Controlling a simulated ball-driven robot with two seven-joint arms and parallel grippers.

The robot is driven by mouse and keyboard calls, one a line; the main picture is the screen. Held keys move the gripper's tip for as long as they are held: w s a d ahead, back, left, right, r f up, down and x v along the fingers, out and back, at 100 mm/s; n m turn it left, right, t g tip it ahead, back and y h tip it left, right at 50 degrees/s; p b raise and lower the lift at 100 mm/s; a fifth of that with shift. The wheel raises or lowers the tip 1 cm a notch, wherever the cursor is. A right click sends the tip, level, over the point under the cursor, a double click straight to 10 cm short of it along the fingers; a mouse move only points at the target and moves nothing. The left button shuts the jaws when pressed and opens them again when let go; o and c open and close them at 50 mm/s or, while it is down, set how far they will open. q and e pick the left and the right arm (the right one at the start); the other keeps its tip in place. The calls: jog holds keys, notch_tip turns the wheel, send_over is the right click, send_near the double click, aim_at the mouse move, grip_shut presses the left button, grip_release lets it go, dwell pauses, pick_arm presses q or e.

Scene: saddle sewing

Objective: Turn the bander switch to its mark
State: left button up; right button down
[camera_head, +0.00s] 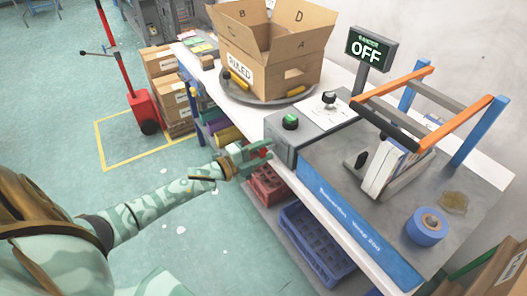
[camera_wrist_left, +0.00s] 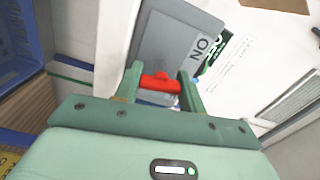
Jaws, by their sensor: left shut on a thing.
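The bander switch has a red handle (camera_head: 263,153) on the front side of the grey bander box (camera_head: 285,147). The handle also shows between the fingertips in the left wrist view (camera_wrist_left: 160,83). My left gripper (camera_head: 252,157) is shut on the handle, its fingers on either side. The display (camera_head: 368,48) above the bander reads OFF. My right gripper is not in view.
An open cardboard box (camera_head: 265,55) stands on a round turntable (camera_head: 235,92) behind the bander. White books (camera_head: 390,167) stand under the orange-and-black arch. Blue (camera_head: 312,240) and red (camera_head: 266,187) crates sit below the table edge. The floor at left is mostly clear.

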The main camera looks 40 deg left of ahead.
pick_arm(q)
jog(key=shift+f+m, duration=0.1)
jog(key=shift+m, duration=0.6)
jog(key=o, duration=1)
jog(key=shift+s, duration=0.1)
jog(key=p+v, duration=0.2)
jog(key=v, duration=1.4)
jog(key=shift+s, duration=0.1)
